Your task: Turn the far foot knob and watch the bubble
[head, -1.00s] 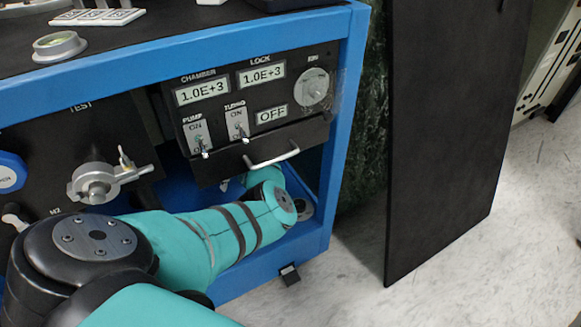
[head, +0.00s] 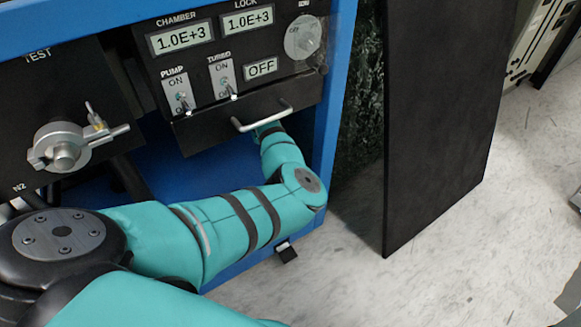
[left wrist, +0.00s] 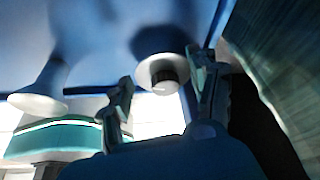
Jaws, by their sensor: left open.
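In the left wrist view, a round knob (left wrist: 163,76) with a pale flange and a darker grey centre sits against a blue surface. I take it for the far foot knob. My left gripper (left wrist: 164,69) is open, with one finger on each side of the knob; I cannot tell whether either finger touches it. In the head view my left arm reaches into the blue frame under the drawer, and its gripper is hidden there. The bubble level is out of view. My right gripper is not in view.
The blue frame (head: 340,110) stands close to the arm. A drawer with a metal handle (head: 262,118) hangs just above it. A tall black panel (head: 440,120) stands to the right, over a pale floor. A pale cone-shaped part (left wrist: 40,95) shows left in the wrist view.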

